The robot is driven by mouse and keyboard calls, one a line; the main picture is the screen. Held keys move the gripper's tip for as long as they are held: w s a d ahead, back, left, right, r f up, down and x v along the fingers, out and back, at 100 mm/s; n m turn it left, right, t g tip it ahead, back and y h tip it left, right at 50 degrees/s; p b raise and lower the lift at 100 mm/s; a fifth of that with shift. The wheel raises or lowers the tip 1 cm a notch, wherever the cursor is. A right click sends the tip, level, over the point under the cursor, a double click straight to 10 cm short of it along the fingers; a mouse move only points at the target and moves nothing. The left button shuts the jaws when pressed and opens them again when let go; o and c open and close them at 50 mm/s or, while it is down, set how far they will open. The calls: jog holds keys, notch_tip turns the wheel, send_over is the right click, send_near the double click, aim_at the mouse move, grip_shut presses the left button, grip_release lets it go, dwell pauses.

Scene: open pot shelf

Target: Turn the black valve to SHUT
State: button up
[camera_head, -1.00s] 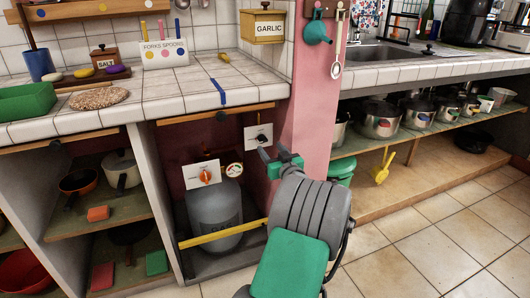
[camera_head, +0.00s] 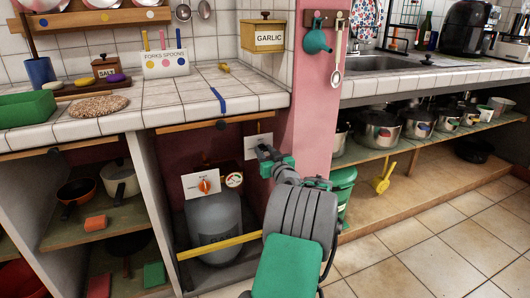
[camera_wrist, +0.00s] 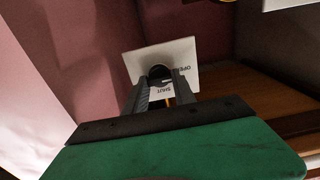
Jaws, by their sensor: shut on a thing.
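The black valve (camera_wrist: 160,74) shows as a dark rounded knob between my fingertips in the wrist view. It sits on a white plate (camera_wrist: 184,55) with the words OPEN and SHUT, which appear upside down or turned there. My gripper (camera_wrist: 161,84) is shut on the valve, one grey finger on each side. In the head view my gripper (camera_head: 265,153) reaches the white plate (camera_head: 256,141) on the pink back wall and hides the valve. Which word the valve points to cannot be told.
Below stands a grey gas cylinder (camera_head: 214,222) behind a yellow bar (camera_head: 218,246). The worktop edge (camera_head: 222,118) is above; a pink pillar (camera_head: 309,115) stands right.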

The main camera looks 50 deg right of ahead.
grip_shut()
jog(key=shift+m, duration=0.3)
jog(key=m+p, duration=0.1)
jog(key=m, duration=0.1)
jog(key=shift+s+d+r+m+p, duration=0.1)
jog(key=shift+m+p, duration=0.25)
jog(key=shift+m, duration=0.05)
jog(key=m+p, duration=0.2)
jog(key=m, duration=0.2)
jog(key=m+p, duration=0.3)
jog(key=m, duration=0.3)
jog(key=shift+d+p, duration=0.1)
jog(key=shift+p, duration=0.3)
jog(key=shift+f+m+p, duration=0.2)
jog(key=shift+m+p, duration=1.15)
jog(key=shift+m, duration=0.85)
